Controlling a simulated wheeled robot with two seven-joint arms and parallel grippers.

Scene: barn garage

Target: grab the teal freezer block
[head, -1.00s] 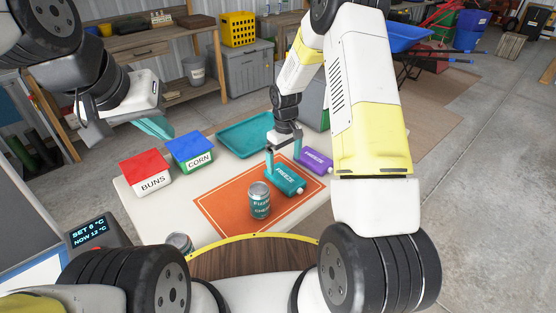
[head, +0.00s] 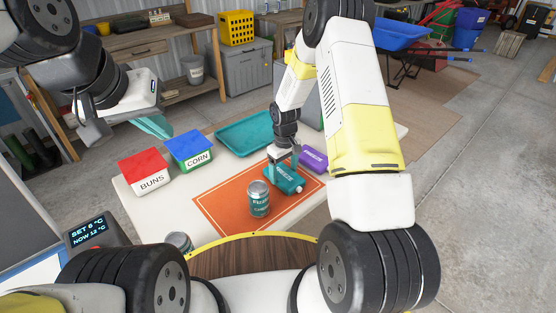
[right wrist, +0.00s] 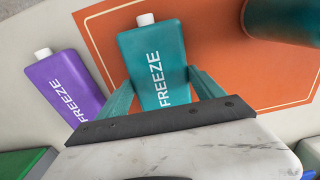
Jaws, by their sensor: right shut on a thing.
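The teal freezer block (head: 286,181) lies on the orange mat (head: 222,205), with a white cap at its front right end. My right gripper (head: 284,172) has come down over it from above. In the right wrist view its two teal fingers stand on either side of the block (right wrist: 155,58), shut on it. The purple freezer block (head: 314,159) lies beside it, to its right in the head view and to its left in the right wrist view (right wrist: 66,85). My left gripper (head: 150,127) hangs at the upper left, away from the blocks; its finger opening is unclear.
A can (head: 258,199) stands on the mat near the teal block; another can (head: 180,242) is at the table's front edge. A red-lidded BUNS box (head: 150,183), a blue-lidded CORN box (head: 197,161) and a teal tray (head: 244,133) stand behind.

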